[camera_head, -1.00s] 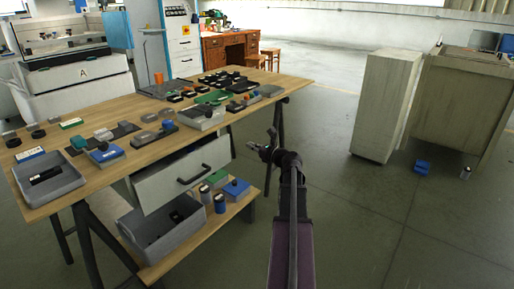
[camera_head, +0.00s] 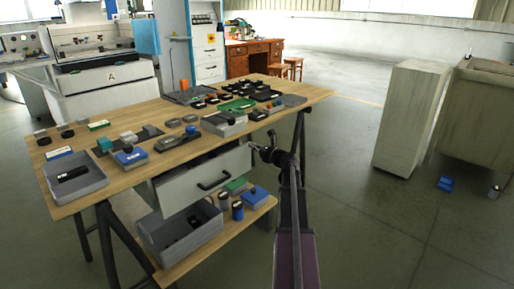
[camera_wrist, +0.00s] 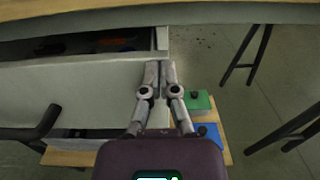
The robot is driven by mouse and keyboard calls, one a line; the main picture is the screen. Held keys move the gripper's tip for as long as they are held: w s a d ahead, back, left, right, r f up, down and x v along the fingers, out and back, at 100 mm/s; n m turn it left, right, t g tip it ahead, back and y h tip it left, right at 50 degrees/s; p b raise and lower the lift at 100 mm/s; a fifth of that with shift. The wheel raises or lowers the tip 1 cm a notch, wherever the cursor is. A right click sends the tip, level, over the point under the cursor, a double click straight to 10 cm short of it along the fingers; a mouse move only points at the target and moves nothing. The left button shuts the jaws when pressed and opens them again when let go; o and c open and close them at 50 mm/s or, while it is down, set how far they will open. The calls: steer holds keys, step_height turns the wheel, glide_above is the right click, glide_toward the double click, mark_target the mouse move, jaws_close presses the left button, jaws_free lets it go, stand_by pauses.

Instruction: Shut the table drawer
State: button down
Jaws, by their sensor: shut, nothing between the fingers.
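The table drawer (camera_head: 178,193) is a pale box front with a dark bar handle (camera_head: 213,180), under the wooden table (camera_head: 150,165). It stands open: the wrist view shows a dark gap with some contents behind the drawer front (camera_wrist: 70,85). The handle (camera_wrist: 38,130) is at the lower left there. My gripper (camera_head: 254,148) is beside the right end of the drawer front. In the wrist view my gripper (camera_wrist: 160,68) is shut and empty, its fingertips over the front's right end. I cannot tell whether they touch it.
A grey bin (camera_head: 182,243) and small boxes stand on the lower shelf (camera_head: 240,226) below the drawer. A table leg (camera_head: 298,132) is close to my arm. A pale cabinet (camera_head: 408,120) stands to the right, with open floor between.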

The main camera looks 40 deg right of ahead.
steer(key=shift+w, duration=0.1)
steer(key=w, duration=0.5)
steer(key=shift+w+a+r, duration=0.1)
steer(key=shift+w+a, duration=0.05)
steer(key=shift+a, duration=0.1)
steer(key=shift+w, duration=0.1)
glide_toward(247, 143)
steer(key=shift+s+d+f, duration=0.2)
steer(key=shift+s+d, duration=0.15)
steer(key=shift+s, duration=0.15)
steer(key=shift+s+d+f, duration=0.2)
steer(key=shift+s+d, duration=0.1)
steer(key=shift+s, duration=0.15)
stand_by(0.5)
